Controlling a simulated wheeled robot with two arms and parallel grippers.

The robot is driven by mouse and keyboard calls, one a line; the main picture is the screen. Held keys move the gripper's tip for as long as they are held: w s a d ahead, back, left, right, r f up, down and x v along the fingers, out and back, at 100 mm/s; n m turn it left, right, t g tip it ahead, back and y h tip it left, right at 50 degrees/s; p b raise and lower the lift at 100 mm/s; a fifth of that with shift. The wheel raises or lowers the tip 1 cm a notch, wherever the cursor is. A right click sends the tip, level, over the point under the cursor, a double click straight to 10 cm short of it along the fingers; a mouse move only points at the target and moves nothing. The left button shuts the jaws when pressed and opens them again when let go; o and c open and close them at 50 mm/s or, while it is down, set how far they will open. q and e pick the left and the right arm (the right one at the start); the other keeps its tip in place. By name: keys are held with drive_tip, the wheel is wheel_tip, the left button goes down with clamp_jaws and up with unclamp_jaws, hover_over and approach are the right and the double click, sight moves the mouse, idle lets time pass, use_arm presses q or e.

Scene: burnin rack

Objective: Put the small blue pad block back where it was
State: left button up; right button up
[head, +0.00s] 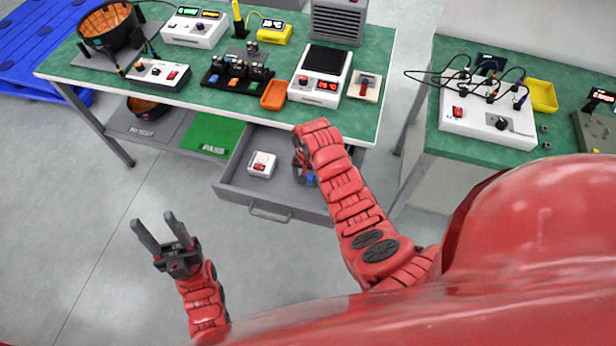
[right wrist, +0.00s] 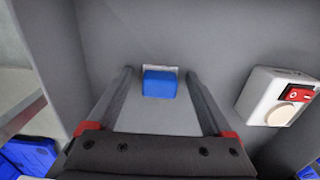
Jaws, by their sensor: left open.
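The small blue pad block (right wrist: 160,84) lies in the open grey drawer (head: 230,181), in front of a small pale patch. In the head view only a bit of blue (head: 310,180) shows beside my right gripper (head: 301,168). My right gripper reaches down into the drawer. In the right wrist view its fingers (right wrist: 159,73) are spread, with the block seen between the tips and a gap on each side. My left gripper (head: 156,226) is open and empty, in front of the drawer over the floor.
A white box with a red switch (head: 261,164) sits in the drawer, left of my right gripper. The drawer walls stand close around it. The green bench (head: 255,90) above carries several instruments and an orange tray (head: 274,95). A second bench (head: 560,140) stands at right.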

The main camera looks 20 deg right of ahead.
drive_tip(key=shift+r, duration=0.45)
wheel_tip(320, 180, up, 6)
drive_tip(key=shift+f+b, duration=0.25)
drive_tip(key=shift+b, duration=0.4)
wheel_tip(320, 180, up, 6)
drive_tip(key=p, duration=0.4)
drive_tip(key=shift+s+f, duration=0.1)
